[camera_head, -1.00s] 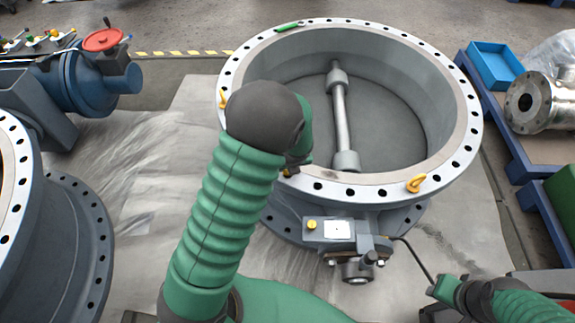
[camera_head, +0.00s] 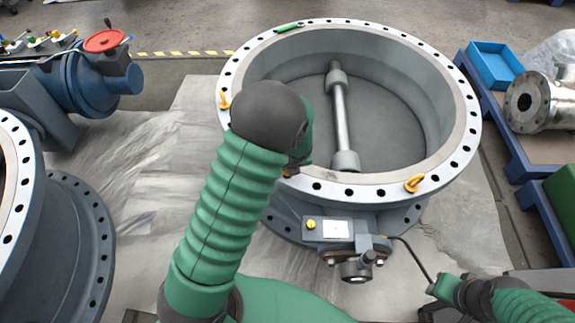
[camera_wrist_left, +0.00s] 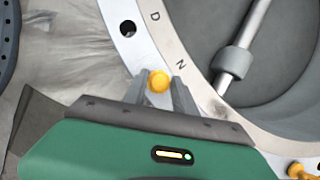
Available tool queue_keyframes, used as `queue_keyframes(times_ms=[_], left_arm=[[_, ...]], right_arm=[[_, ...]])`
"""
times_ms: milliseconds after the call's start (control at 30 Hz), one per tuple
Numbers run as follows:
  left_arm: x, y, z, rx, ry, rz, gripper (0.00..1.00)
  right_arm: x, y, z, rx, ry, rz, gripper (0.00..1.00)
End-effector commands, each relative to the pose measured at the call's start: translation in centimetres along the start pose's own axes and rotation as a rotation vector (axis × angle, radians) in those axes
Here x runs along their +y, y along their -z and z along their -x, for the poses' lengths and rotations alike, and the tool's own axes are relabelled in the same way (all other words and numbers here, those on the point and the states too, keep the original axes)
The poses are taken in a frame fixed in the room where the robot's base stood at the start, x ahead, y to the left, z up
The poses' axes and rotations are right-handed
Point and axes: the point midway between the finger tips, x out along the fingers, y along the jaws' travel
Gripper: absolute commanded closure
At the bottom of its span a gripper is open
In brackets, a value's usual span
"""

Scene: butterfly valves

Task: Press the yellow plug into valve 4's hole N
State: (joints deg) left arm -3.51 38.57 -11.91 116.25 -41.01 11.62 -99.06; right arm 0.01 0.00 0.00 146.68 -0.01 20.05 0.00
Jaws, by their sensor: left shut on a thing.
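The large grey valve (camera_head: 455,165) stands open end up in the middle of the head view; its number is not readable. Its pale rim carries a ring of bolt holes and, in the left wrist view, the letters D and N (camera_wrist_left: 181,65). My left gripper (camera_wrist_left: 160,87) is shut on the yellow plug (camera_wrist_left: 159,81), over the rim beside the N. No hole shows under the plug, and I cannot tell whether it touches the rim. In the head view my left arm hides most of the gripper. My right arm is at lower right; its fingertips cannot be made out.
A grey actuator box (camera_head: 328,231) juts from the valve's front. Another valve (camera_head: 50,230) stands at left.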

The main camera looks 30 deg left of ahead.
Motion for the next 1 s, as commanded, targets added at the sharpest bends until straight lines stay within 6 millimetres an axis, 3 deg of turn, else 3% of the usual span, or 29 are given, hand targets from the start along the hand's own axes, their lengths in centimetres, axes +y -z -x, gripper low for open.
queue_keyframes(times_ms=[1000], left_arm=[[0.0,0.6,-1.3,0.000,0.000,0.001,1.00]], right_arm=[[0.0,-0.1,-0.6,0.000,0.000,0.000,0.64]])
